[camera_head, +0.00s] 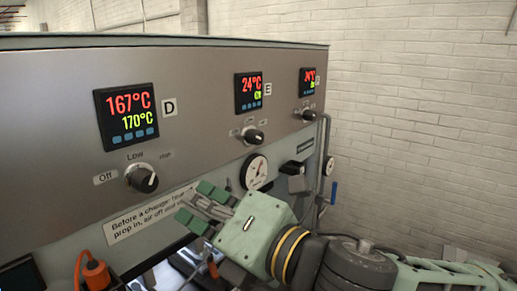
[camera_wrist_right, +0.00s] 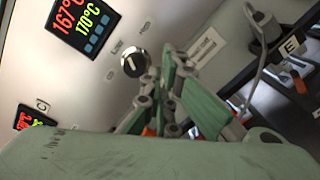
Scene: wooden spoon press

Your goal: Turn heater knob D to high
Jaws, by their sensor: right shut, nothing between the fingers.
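Heater knob D (camera_head: 142,178) is a round dark knob with a silver face and a pale pointer mark, below the display marked D (camera_head: 126,115), which reads 167°C over 170°C. Labels Off, Low and a small blurred one at upper right surround it. I cannot tell exactly where its pointer stands. The knob also shows in the right wrist view (camera_wrist_right: 133,63), just left of the fingertips. My right gripper (camera_head: 197,207) is shut and empty, right of and below the knob, apart from it in the picture. Its green-padded fingers show in the wrist view (camera_wrist_right: 172,58). My left gripper is out of view.
Knob E (camera_head: 253,136) and another knob (camera_head: 308,115) sit further right under their displays. A pressure gauge (camera_head: 255,172) and a black switch box (camera_head: 297,168) are beyond my gripper. A warning label (camera_head: 140,222) lies below knob D. An orange plug (camera_head: 96,273) is at lower left.

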